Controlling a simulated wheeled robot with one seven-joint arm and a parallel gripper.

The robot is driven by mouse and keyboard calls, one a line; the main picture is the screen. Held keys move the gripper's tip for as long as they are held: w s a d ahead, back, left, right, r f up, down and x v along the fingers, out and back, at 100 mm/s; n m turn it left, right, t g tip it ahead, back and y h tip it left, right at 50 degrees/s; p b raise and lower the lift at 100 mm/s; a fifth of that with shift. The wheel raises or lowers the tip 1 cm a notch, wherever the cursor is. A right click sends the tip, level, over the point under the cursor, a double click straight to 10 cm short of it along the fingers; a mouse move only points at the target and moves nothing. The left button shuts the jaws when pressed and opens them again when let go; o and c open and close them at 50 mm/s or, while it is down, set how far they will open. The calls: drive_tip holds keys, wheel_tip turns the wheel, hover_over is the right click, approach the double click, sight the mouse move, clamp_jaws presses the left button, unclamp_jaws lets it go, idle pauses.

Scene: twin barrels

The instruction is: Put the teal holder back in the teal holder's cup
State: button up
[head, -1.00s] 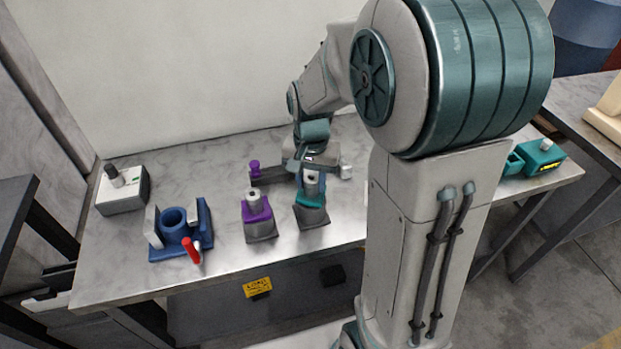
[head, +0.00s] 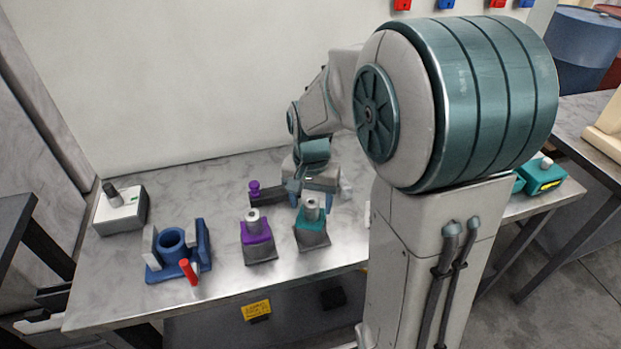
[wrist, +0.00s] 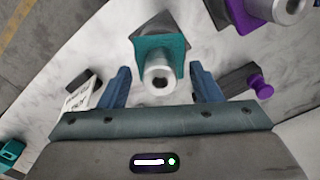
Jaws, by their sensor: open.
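The teal holder (head: 309,220), a teal square collar with a pale metal cylinder on top, sits upright on a dark grey cup-like base (head: 315,241) near the table's front edge. How deep it sits in that base is hidden. In the wrist view the teal holder (wrist: 151,48) shows its cylinder pointing toward the camera. My gripper (head: 312,193) is just behind and above it. In the wrist view the blue fingers of my gripper (wrist: 163,88) are apart, one on each side of the cylinder, with clear gaps. Nothing is held.
A purple holder (head: 256,232) on a similar base stands just left. A dark block with a purple knob (head: 254,188) lies behind. A blue fixture (head: 190,262) with a red handle and a white box (head: 121,212) are further left. A teal box (head: 543,178) is at right.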

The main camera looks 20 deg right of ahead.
wheel_tip(320, 180, up, 13)
idle(0.3)
drive_tip(key=shift+f, duration=0.15)
